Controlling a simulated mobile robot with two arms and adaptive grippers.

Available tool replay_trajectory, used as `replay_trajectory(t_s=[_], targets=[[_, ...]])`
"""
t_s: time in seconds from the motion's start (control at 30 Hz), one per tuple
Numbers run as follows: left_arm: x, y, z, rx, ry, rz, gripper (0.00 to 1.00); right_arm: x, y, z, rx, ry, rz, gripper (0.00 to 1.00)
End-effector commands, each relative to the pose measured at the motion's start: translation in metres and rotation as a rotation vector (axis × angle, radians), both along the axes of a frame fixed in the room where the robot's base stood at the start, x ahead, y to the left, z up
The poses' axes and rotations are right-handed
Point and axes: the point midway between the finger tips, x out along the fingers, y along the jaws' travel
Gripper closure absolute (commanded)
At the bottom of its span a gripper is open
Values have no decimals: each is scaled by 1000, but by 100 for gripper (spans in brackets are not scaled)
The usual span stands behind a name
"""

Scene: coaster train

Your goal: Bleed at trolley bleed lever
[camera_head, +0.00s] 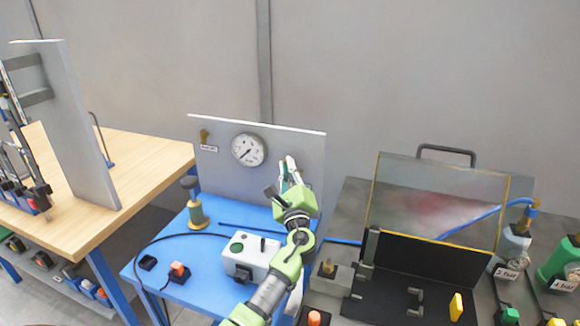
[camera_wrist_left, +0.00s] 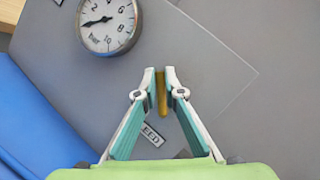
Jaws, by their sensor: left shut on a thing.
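The bleed lever (camera_wrist_left: 162,95) is a small brass bar on the grey upright panel (camera_head: 225,175) of the blue trolley. It shows between my left fingertips in the left wrist view, above a partly covered label (camera_wrist_left: 152,135) ending in "EED". My left gripper (camera_head: 289,164) is at the panel's right part, shut on this lever; in the head view the gripper hides it. A round pressure gauge (camera_head: 248,150) is on the panel left of the gripper, and shows in the left wrist view (camera_wrist_left: 108,25). In the head view its needle points lower left. My right gripper is not in view.
A white box with a green button (camera_head: 245,256) and a brass-based post (camera_head: 196,212) stand on the blue trolley top (camera_head: 180,258). A clear guard (camera_head: 435,203) stands on the right bench. A wooden bench (camera_head: 140,150) is left. The wall behind is bare.

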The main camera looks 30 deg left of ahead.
Motion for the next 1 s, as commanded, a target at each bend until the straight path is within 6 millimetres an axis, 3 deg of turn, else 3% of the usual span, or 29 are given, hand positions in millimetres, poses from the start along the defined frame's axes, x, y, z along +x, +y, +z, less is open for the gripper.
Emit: replay_trajectory(t_s=[0.6, 1.0], targets=[[-3, 13, -17, -554, -130, 0, 100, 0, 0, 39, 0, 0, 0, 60], [-4, 15, -28, -762, -181, 0, 100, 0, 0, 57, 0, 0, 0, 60]])
